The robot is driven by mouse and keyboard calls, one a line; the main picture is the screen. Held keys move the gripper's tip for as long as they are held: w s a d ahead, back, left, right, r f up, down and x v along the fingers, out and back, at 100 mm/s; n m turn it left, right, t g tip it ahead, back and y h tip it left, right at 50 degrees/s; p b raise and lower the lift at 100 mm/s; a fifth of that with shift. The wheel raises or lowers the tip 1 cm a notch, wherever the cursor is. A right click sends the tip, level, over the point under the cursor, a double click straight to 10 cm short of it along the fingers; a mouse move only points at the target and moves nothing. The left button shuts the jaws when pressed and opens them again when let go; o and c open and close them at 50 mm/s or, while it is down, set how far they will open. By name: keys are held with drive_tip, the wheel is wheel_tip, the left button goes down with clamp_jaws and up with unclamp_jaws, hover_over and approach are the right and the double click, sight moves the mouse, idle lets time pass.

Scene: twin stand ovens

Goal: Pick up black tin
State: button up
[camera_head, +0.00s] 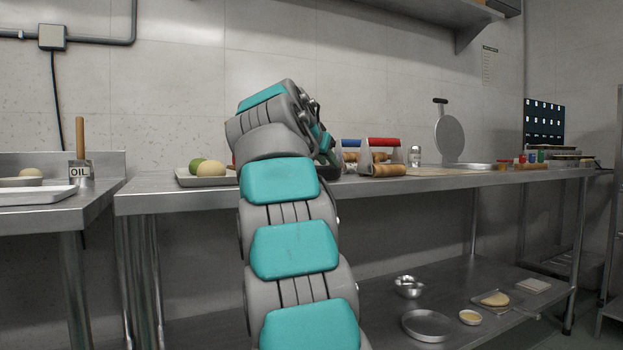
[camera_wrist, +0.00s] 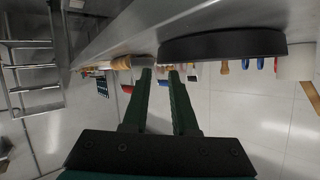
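In the wrist view, which looks upside down, the black tin (camera_wrist: 222,44) is a low, dark, round-edged shape on the steel counter. In the head view only a dark edge of what seems to be the tin (camera_head: 329,172) shows beside my arm at the counter's front. My gripper (camera_wrist: 160,74) has two dark green fingers a short way apart, with nothing between them. The fingertips are close to one end of the tin, not around it. In the head view my arm hides the gripper and most of the tin.
Bowls and pans lie on the lower shelf.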

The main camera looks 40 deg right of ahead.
sight(337, 170)
drive_tip(key=shift+r+x, duration=0.2)
drive_tip(key=shift+x, duration=0.85)
drive_tip(key=shift+p+x, duration=0.3)
drive_tip(key=shift+x, duration=3)
clamp_jaws()
